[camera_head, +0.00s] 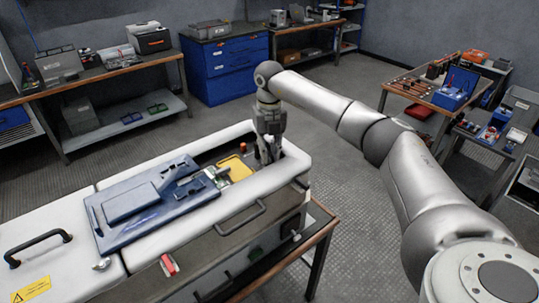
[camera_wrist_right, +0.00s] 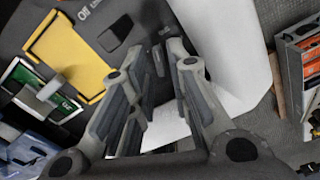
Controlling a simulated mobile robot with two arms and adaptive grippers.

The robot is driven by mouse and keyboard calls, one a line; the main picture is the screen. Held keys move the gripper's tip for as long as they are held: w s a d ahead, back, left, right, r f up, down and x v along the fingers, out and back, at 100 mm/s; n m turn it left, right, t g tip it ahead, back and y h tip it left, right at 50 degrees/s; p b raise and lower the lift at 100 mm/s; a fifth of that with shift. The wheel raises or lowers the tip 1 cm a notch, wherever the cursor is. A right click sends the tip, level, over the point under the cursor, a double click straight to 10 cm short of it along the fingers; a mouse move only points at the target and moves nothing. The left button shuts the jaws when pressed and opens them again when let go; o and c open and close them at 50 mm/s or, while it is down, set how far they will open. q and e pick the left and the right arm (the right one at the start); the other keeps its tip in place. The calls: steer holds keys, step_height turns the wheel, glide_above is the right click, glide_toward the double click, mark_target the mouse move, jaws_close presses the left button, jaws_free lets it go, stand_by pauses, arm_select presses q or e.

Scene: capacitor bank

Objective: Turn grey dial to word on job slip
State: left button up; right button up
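My right gripper (camera_head: 268,150) points down into the dark recess of the white and grey cabinet (camera_head: 235,212), at its right end. In the right wrist view its two fingers (camera_wrist_right: 155,60) stand apart on either side of a dark patch of the panel. I cannot tell whether the grey dial is there; its body and pointer are not clear. My left gripper is not in view.
A blue panel (camera_head: 140,205) lies on the cabinet top, left of the recess. A small red-topped part (camera_head: 243,147) stands close to my right gripper. Benches with tools (camera_head: 425,90) and a blue drawer cabinet (camera_head: 225,70) stand behind, with open floor between.

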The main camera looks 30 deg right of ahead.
mark_target(270, 159)
step_height(270, 159, up, 10)
steer(key=shift+r, duration=0.15)
stand_by(0.7)
